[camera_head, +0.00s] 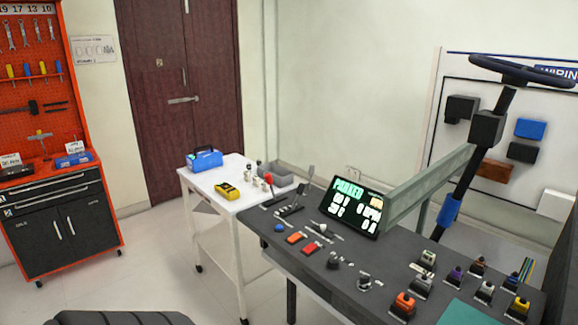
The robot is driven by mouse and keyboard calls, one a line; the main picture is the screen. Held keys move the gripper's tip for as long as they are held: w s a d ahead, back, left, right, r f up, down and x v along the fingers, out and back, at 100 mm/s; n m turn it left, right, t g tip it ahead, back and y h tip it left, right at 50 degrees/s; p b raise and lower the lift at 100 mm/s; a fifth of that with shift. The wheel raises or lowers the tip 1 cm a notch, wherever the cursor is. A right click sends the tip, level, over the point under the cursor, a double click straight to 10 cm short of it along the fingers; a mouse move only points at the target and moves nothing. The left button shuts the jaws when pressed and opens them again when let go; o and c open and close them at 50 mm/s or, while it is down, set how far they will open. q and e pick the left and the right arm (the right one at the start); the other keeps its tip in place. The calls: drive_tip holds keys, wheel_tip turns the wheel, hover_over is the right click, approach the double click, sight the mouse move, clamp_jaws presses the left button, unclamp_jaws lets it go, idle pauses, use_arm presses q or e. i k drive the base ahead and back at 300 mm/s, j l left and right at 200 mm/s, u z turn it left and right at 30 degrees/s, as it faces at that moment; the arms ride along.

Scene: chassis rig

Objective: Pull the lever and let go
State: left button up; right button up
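A dark upright lever (303,188) with a slim handle stands at the back left of the dark grey rig table, on a small base plate. It leans slightly to the right at the top. A second thin dark stalk (273,191) stands just left of it. A small silver lever-like control (325,231) sits nearer the middle of the rig table. I cannot tell which of these is the task's lever. Neither of my grippers shows in this view, and nothing touches these controls.
The rig table (394,257) carries a lit display (354,206), orange and red rocker switches, knobs and several colored connectors. A steering wheel (523,70) rises on a column behind. A white cart (225,203) stands left; a dark ridged object (120,318) lies at the bottom edge.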

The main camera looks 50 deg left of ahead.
sight(312, 171)
drive_tip(key=u, duration=1.5)
drive_tip(key=j+z, duration=0.1)
drive_tip(key=z, duration=0.85)
drive_tip(key=j+z, duration=0.3)
drive_tip(key=j, duration=0.15)
drive_tip(key=j+z, duration=0.3)
drive_tip(key=j, duration=0.2)
drive_tip(key=k+j+z, duration=0.1)
drive_tip(key=j+z, duration=0.2)
drive_tip(key=j, duration=0.15)
drive_tip(key=k+j+z, duration=0.1)
drive_tip(key=j+z, duration=0.2)
drive_tip(key=k+j+z, duration=0.3)
drive_tip(key=j, duration=0.2)
drive_tip(key=k+j, duration=0.2)
drive_tip(key=j, duration=0.2)
drive_tip(key=k+j, duration=0.15)
drive_tip(key=j, duration=0.25)
drive_tip(key=k+j+z, duration=0.1)
drive_tip(key=j, duration=0.25)
drive_tip(key=k+j, duration=0.25)
drive_tip(key=j, duration=0.15)
drive_tip(key=k+j, duration=0.2)
drive_tip(key=j, duration=0.15)
drive_tip(key=k+j+z, duration=0.1)
drive_tip(key=j, duration=0.3)
drive_tip(key=k, duration=0.1)
